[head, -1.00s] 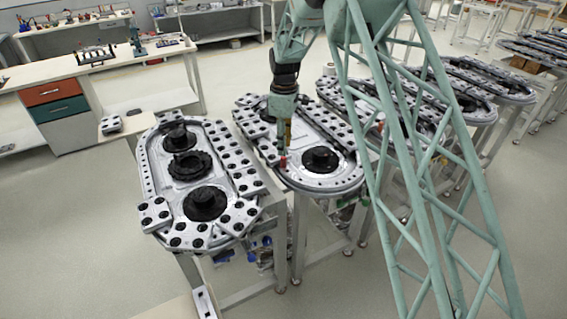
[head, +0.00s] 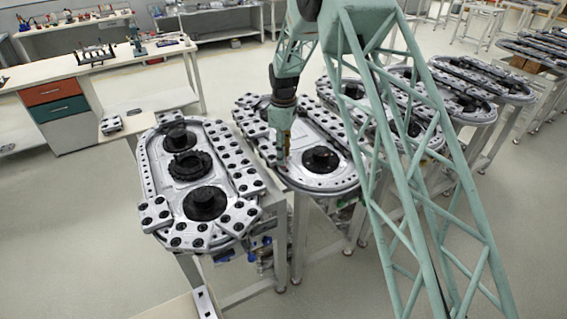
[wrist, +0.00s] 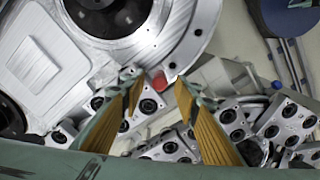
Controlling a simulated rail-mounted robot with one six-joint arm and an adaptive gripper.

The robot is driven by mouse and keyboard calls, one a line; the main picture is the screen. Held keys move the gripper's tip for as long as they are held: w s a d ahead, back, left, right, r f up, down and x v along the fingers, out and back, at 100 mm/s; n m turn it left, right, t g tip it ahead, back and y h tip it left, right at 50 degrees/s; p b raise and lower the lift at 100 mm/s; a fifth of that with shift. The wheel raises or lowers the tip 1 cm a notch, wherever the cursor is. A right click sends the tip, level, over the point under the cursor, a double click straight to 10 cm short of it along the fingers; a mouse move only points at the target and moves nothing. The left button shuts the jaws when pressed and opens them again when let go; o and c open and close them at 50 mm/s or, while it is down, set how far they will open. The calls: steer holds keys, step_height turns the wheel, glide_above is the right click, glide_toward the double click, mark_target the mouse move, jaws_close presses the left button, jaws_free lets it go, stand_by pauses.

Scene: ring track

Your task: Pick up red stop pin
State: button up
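The red stop pin (wrist: 159,82) shows in the wrist view as a small red piece between my fingertips, by the rim of the ring track. My gripper (wrist: 157,78) is open, with one tan-padded finger on each side of the red piece. I see a gap between the fingers and cannot tell whether either touches it. In the head view my gripper (head: 281,157) points down at the near left edge of the second track (head: 335,184); the pin is hidden behind it there.
Another track table (head: 158,190) stands close on the left, with black round hubs and light perforated blocks. More tracks run off to the right. In the wrist view, perforated blocks (wrist: 285,120) and a grey part (wrist: 225,73) lie close beside my right finger.

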steer(key=c, duration=0.9)
steer(key=shift+r, duration=0.15)
steer(key=shift+r, duration=1.65)
steer(key=s, duration=0.5)
steer(key=s+r+b, duration=0.1)
steer(key=s, duration=0.4)
steer(key=s+a, duration=0.1)
steer(key=s, duration=0.5)
steer(key=shift+r, duration=0.2)
